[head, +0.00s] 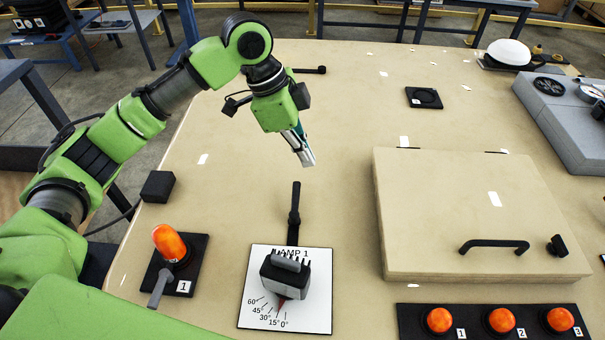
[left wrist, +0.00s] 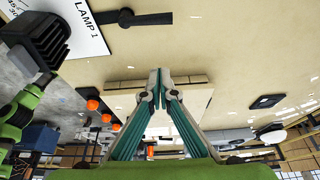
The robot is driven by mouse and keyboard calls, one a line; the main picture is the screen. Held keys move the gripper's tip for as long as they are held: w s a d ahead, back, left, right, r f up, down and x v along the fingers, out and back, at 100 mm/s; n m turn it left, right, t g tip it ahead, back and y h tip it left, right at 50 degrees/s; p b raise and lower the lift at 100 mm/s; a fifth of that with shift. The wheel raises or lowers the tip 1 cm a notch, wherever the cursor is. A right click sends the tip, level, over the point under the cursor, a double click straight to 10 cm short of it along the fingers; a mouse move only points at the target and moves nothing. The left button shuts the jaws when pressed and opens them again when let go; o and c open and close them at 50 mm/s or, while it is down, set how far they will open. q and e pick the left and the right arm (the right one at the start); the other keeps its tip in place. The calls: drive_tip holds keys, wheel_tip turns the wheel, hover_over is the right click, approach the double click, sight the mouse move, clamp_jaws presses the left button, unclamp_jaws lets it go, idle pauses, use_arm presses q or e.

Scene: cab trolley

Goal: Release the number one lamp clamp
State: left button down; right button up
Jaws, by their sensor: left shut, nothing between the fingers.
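The lamp 1 unit (head: 285,272), a dark grey finned block, sits on a white plate (head: 258,318) marked with LAMP 1 and an angle scale. A red pointer is near the 0–15° marks. A black strap-like lever (head: 294,222) lies behind the plate, pointing away. In the left wrist view the lamp unit (left wrist: 32,38), plate (left wrist: 88,32) and black lever (left wrist: 128,18) show at upper left. My left gripper (head: 308,160) is shut and empty, above the table beyond the lever, apart from it. Its fingers meet in the wrist view (left wrist: 160,88). My right gripper is not seen.
Left of the plate, an orange light (head: 169,243) with a grey handle stands on a black base marked 1. A black block (head: 158,187) is behind it. A lidded beige box (head: 455,200) and numbered orange buttons (head: 502,320) are at right. Table around the lever is clear.

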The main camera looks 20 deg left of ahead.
sight(295, 202)
use_arm(q)
drive_tip(key=p+x, duration=0.2)
drive_tip(key=x, duration=0.7)
drive_tip(key=shift+f+p, duration=0.2)
drive_tip(key=shift+p, duration=0.1)
drive_tip(key=a, duration=0.1)
drive_tip(key=a+f+p, duration=0.1)
drive_tip(key=a, duration=0.1)
drive_tip(key=shift+s, duration=0.15)
drive_tip(key=shift+s+a+f+p, duration=0.1)
drive_tip(key=shift+s+a+p, duration=0.05)
drive_tip(key=shift+a+p, duration=0.25)
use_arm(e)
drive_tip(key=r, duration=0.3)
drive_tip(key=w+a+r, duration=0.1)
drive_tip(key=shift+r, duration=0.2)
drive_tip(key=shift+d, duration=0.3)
